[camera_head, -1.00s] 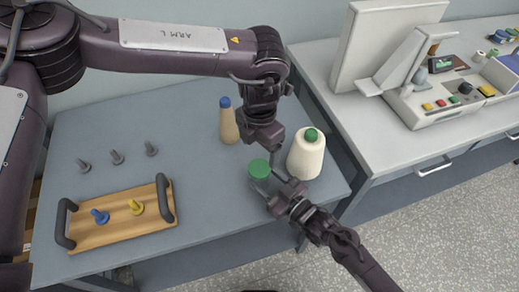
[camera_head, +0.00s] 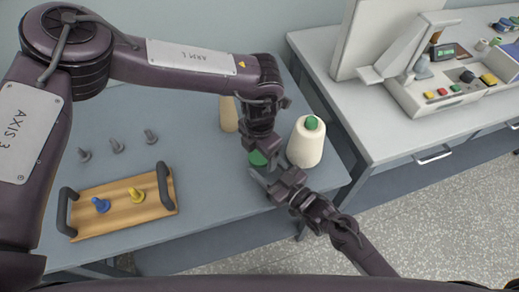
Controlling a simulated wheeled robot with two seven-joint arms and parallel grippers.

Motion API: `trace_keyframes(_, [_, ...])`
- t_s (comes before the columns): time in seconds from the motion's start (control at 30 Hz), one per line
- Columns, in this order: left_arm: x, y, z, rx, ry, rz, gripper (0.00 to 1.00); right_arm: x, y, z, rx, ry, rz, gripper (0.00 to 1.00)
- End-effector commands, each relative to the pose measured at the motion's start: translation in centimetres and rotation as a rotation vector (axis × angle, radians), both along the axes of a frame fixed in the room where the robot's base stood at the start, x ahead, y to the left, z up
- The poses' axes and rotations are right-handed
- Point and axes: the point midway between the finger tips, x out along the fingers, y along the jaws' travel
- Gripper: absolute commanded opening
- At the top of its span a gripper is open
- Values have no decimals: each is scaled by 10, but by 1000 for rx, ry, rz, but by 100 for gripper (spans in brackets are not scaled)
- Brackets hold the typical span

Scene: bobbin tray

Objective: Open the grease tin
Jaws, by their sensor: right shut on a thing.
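The grease tin stands near the table's right front part. Its green lid (camera_head: 256,158) shows only in part, beneath my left gripper (camera_head: 264,150). My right gripper (camera_head: 268,174) comes in from the lower right and is shut on the tin, whose body is mostly hidden by the fingers. My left gripper points down right over the lid, at or just above it. Its fingertips are hard to make out, so I cannot tell whether they grip the lid.
A cream thread cone (camera_head: 306,142) with a green top stands just right of the grippers. A tan bottle (camera_head: 228,114) stands behind, partly hidden. A wooden tray (camera_head: 118,212) holds blue and yellow pegs (camera_head: 101,205). Several grey pegs (camera_head: 117,146) stand behind the tray.

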Motion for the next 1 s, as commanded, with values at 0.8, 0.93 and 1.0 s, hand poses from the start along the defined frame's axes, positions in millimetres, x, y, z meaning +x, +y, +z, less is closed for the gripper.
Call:
trace_keyframes(0.8, [-1,-1,0,-2,6,848,33,0,0,1,2,-2,0,0])
trace_keyframes(0.93, [-1,-1,0,-1,6,1180,33,0,0,1,2,-2,0,0])
trace_keyframes(1.0, [-1,-1,0,-1,5,1355,33,0,0,1,2,-2,0,0])
